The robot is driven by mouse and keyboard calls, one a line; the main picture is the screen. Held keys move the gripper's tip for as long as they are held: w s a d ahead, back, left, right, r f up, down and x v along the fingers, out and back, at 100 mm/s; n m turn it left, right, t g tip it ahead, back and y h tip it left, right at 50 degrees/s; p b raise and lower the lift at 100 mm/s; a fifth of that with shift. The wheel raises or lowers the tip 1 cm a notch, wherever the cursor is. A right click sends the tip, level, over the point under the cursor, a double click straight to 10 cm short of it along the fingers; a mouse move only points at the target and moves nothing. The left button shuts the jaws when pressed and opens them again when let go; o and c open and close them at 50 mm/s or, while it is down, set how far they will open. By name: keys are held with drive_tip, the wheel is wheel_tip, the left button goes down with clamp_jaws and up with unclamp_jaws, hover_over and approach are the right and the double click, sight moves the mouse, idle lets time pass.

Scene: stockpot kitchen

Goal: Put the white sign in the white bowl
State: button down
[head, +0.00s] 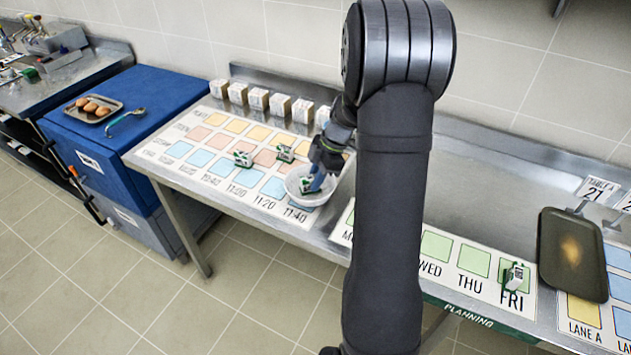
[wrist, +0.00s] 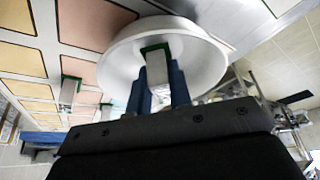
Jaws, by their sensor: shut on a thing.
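My gripper (head: 319,178) is at the white bowl (head: 293,187), which stands on the right part of the timetable board. Its blue fingers, plain in the wrist view (wrist: 159,75), are shut on a small white sign with green edging (wrist: 155,55). The sign also shows in the head view (head: 306,185), within the bowl's outline. In the wrist view the bowl (wrist: 112,72) lies behind the sign and fingers. I cannot tell whether the sign touches the bowl's inside. My arm hides part of the counter right of the bowl.
Similar green-and-white pieces stand on the board, one at left (head: 243,159) and one behind (head: 285,153). Another stands on the FRI square (head: 515,277). Several white boxes (head: 258,98) line the back. A dark tray (head: 572,255) lies at right.

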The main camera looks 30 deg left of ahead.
drive_tip(key=shift+f, duration=0.65)
drive_tip(key=shift+f, duration=0.1)
drive_tip(key=c, duration=1.3)
unclamp_jaws()
drive_tip(key=v, duration=1.2)
drive_tip(key=x, duration=1.1)
drive_tip(key=shift+s+a+f, duration=0.15)
drive_tip(key=shift+a+f, duration=0.05)
drive_tip(key=shift+f, duration=0.05)
drive_tip(key=shift+r, duration=1.8)
